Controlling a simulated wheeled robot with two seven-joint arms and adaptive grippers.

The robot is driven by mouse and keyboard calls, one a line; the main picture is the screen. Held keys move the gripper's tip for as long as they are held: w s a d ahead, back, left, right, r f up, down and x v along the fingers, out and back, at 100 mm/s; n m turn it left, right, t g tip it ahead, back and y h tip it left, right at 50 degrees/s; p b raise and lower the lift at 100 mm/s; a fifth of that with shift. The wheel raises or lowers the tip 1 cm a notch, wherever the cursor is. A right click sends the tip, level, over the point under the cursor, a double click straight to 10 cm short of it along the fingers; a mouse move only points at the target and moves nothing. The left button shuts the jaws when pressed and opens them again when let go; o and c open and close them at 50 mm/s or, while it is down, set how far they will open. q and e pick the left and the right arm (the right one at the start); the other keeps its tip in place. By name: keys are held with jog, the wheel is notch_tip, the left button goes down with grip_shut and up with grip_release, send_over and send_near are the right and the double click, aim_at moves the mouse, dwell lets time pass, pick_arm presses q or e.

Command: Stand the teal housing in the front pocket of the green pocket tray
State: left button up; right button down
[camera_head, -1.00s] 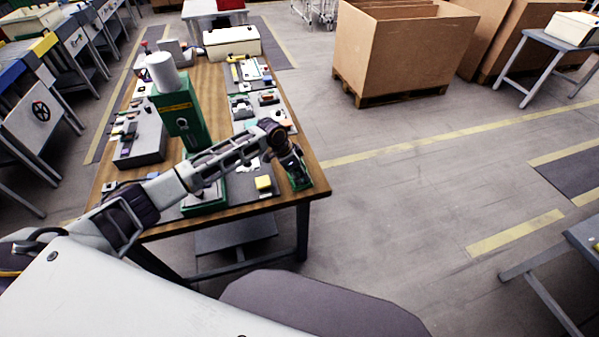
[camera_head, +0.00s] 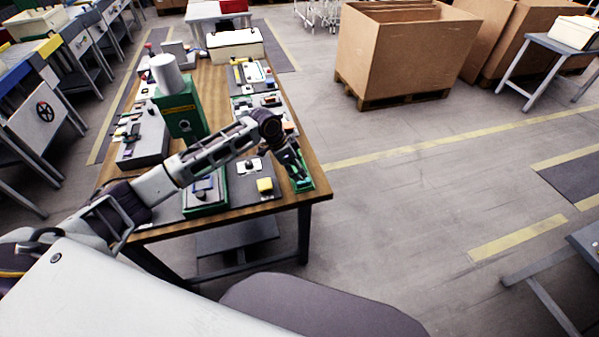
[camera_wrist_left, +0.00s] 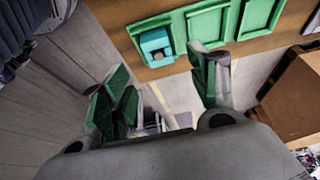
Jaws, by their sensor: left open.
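The teal housing (camera_wrist_left: 155,46) sits in the leftmost pocket of the green pocket tray (camera_wrist_left: 181,32) in the wrist view; whether it stands fully upright is hard to tell. The tray also shows at the table's right edge in the head view (camera_head: 307,184), partly covered by my gripper; the housing is not clear there. My left gripper (camera_wrist_left: 160,63) is open, its green-padded fingers spread apart with nothing between them, just short of the housing in the wrist view. In the head view the left gripper (camera_head: 297,174) hangs over the tray. My right gripper is not in view.
A green box with a white cylinder (camera_head: 165,74) stands mid-table. A grey block (camera_head: 144,138) and several boards with small parts crowd the table. Open floor lies to the right.

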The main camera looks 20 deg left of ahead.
pick_arm(q)
jog(key=v, duration=0.6)
jog(key=shift+r, duration=0.4)
jog(key=shift+s, duration=0.15)
dwell(0.4)
